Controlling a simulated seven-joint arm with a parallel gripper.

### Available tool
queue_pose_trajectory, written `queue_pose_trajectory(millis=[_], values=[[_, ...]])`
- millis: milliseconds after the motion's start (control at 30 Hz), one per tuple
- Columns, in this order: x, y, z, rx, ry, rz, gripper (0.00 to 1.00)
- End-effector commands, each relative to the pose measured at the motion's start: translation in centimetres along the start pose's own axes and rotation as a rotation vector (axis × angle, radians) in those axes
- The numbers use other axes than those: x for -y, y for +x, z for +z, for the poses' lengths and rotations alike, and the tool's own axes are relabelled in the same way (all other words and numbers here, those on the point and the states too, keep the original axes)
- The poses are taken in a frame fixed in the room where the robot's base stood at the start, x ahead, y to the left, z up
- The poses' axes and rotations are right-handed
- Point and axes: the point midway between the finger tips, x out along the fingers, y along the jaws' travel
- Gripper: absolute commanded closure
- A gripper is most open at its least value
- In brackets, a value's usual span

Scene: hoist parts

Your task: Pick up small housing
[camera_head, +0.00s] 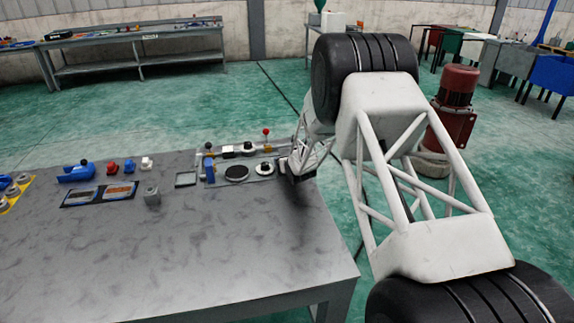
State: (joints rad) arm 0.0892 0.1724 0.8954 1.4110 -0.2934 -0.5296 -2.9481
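A small grey block-like part (152,196) stands alone on the grey table (215,255), in front of the other parts. It may be the small housing, but I cannot tell for certain at this size. A blue part (77,172) with a dark knob sits further left at the back. My gripper (285,168) is a small dark shape over the table's right back edge, well to the right of the grey part. Its fingers are too small and dark to make out, and I see nothing clearly held in it.
A dark tray (84,198) with brown contents lies left of the grey part. Red and white parts (146,163) stand behind it. A fixture with a round dark disc (237,173) and a red-topped lever (266,134) is near my gripper. The table's front is clear.

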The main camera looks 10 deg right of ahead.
Motion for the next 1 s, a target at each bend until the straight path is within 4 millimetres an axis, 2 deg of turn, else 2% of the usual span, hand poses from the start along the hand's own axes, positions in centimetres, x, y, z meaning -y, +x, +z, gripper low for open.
queue_pose_trajectory(millis=[467, 833, 1000], values=[[0.01, -0.02, -0.02, 0.000, 0.000, 0.000, 0.19], [0.01, -0.02, -0.02, 0.000, 0.000, 0.000, 0.75], [0.01, -0.02, 0.03, 0.001, 0.000, 0.000, 0.76]])
